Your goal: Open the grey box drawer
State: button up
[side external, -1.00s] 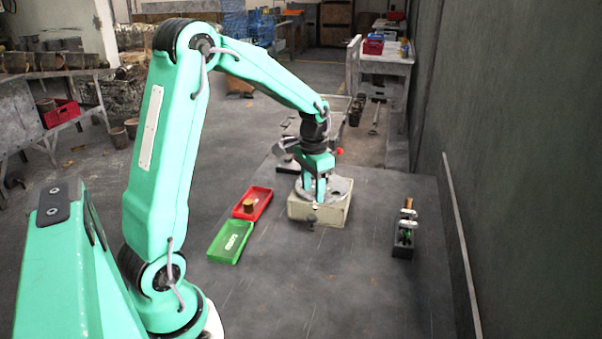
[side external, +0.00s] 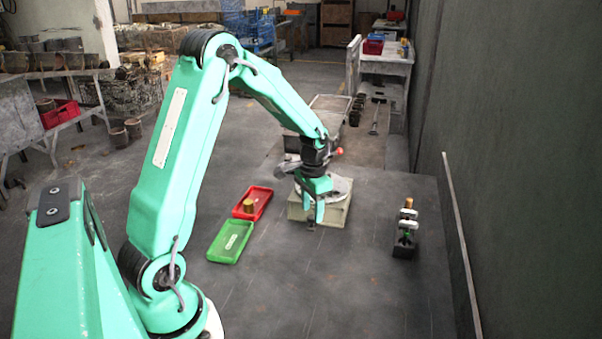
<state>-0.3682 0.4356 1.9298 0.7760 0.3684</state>
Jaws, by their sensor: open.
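The grey box (side external: 335,213) stands on the dark table top, a pale block with a round grey plate on top. Its drawer cannot be clearly made out; the front face is partly behind my gripper. My gripper (side external: 314,218) is open and points down at the near front side of the box. From this view I cannot tell whether the fingers touch the box or a handle.
A red tray (side external: 263,197) with a brass-coloured cylinder (side external: 248,205) and a green tray (side external: 217,252) lie left of the box. A black fixture (side external: 404,246) with white clamps stands to the right. A wall runs along the right side. The front of the table is clear.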

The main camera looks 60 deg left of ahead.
jog(key=shift+f, duration=1)
grip_shut()
jog(key=shift+s+d+r, duration=0.1)
jog(key=shift+s+d, duration=3.5)
jog(key=shift+d, duration=0.05)
grip_release()
